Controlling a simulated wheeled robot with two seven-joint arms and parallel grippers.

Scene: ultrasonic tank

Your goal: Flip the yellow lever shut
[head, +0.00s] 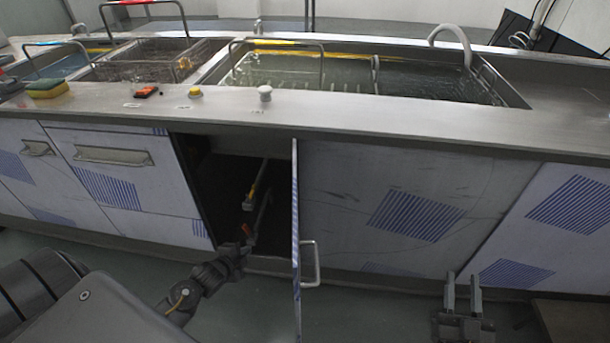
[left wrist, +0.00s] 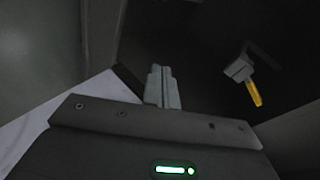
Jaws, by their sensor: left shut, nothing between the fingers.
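The yellow lever (head: 252,192) is inside the dark open cabinet in the head view, on a grey pipe. In the left wrist view the yellow lever (left wrist: 254,93) sticks out from a grey valve body (left wrist: 238,69), to the right of my fingers. My left gripper (head: 245,246) reaches into the cabinet opening, below the lever. Its fingers (left wrist: 162,84) are shut together with nothing between them, apart from the lever. My right gripper (head: 463,290) is open and empty, in front of the cabinets at the lower right.
The open cabinet door (head: 296,220) stands out edge-on just right of my left gripper. A red-orange part (head: 247,230) shows low on the pipe, close to my left gripper. The steel counter (head: 350,115) with water tanks (head: 400,82) runs above the cabinets.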

